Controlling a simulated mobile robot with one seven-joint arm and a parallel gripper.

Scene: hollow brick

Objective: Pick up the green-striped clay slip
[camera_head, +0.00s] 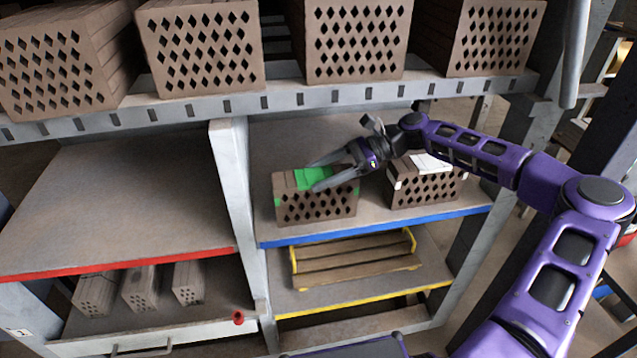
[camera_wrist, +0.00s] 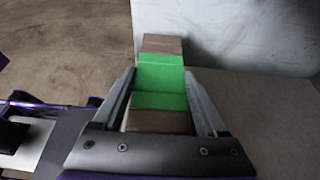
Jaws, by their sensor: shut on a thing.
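The green-striped clay slip (camera_head: 316,208) is a brown hollow brick with diamond holes and a green band across its top. It is at the left of the blue-edged shelf (camera_head: 380,229); whether it touches the shelf is hard to tell. My gripper (camera_head: 313,176) reaches in from the right, with one finger on either side of the brick's top, and is shut on it. In the wrist view, the green-banded slip (camera_wrist: 160,77) lies between the two fingers of my gripper (camera_wrist: 160,73). The finger on the far side is partly hidden.
Another brick with a white patch (camera_head: 425,188) stands close to the right on the same shelf. Large perforated bricks (camera_head: 357,40) line the shelf above. A grey upright (camera_head: 233,190) is to the left. A wooden rack (camera_head: 352,262) lies below. The red-edged shelf (camera_head: 120,205) is bare.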

